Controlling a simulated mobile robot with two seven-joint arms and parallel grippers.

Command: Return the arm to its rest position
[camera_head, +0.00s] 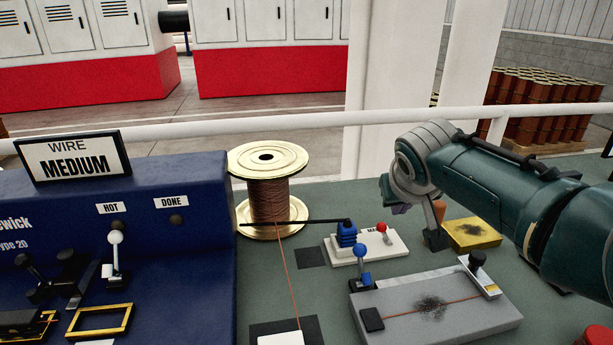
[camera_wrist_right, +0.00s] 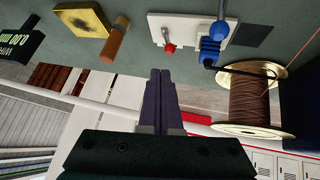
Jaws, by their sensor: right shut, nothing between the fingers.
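My right arm comes in from the right in the head view, with its gripper partly hidden behind the wrist (camera_head: 415,165) above the bench. In the right wrist view my right gripper (camera_wrist_right: 160,75) is shut, its two dark fingers together with nothing between them. In that view the fingers point toward the bench edge, apart from the objects there. My left gripper is in neither view. A spool of copper wire (camera_head: 268,200) stands upright on the bench, left of my right gripper; it also shows in the right wrist view (camera_wrist_right: 248,100).
A white base (camera_head: 370,250) with blue and red knobs stands beside the spool. A grey block (camera_head: 435,310) with a dark smudge lies in front. A yellow pad (camera_head: 471,233) lies under my arm. The blue machine (camera_head: 190,240) fills the left. A white rail (camera_head: 290,125) runs behind the bench.

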